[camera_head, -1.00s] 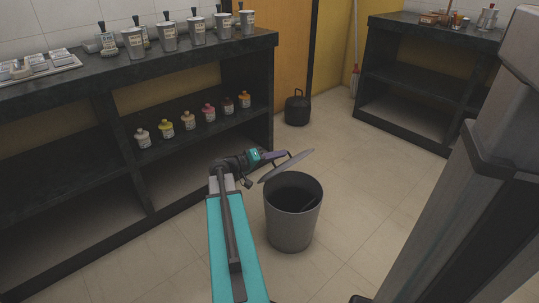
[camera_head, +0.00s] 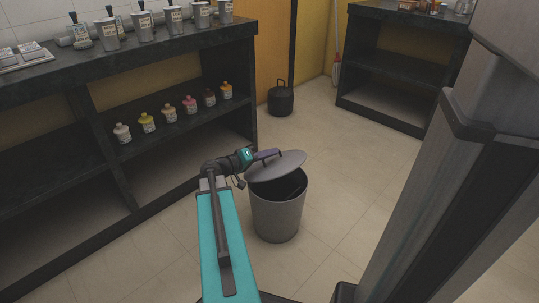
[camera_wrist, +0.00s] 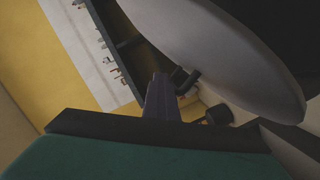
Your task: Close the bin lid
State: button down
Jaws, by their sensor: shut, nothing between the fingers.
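The grey bin (camera_head: 278,216) stands upright on the tiled floor, its dark opening partly showing. The round grey lid (camera_head: 276,166) is tilted over the bin's back part, with a gap at the front and right. In the wrist view the lid (camera_wrist: 225,60) fills the upper right, with a dark handle (camera_wrist: 187,82) beside my fingers. My gripper (camera_head: 272,153) is at the lid's upper side, near the handle. Its fingers also show in the wrist view (camera_wrist: 162,95); they are shut with nothing between them. Whether they touch the handle or lid cannot be told.
A dark shelf unit (camera_head: 140,55) along the left bears metal canisters on top and small coloured bottles below. Another dark shelf (camera_head: 405,60) stands at the back right. A black lidded container (camera_head: 281,100) stands on the floor behind. Floor right of the bin is clear.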

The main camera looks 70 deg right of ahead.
jog(key=shift+w+r, duration=0.1)
jog(key=shift+w+d+r+p, duration=0.2)
jog(key=shift+r+p, duration=0.15)
jog(key=shift+r, duration=0.25)
jog(key=w+a+r+p, duration=0.4)
jog(key=w+a, duration=0.2)
jog(key=a, duration=0.2)
jog(key=shift+r, duration=0.25)
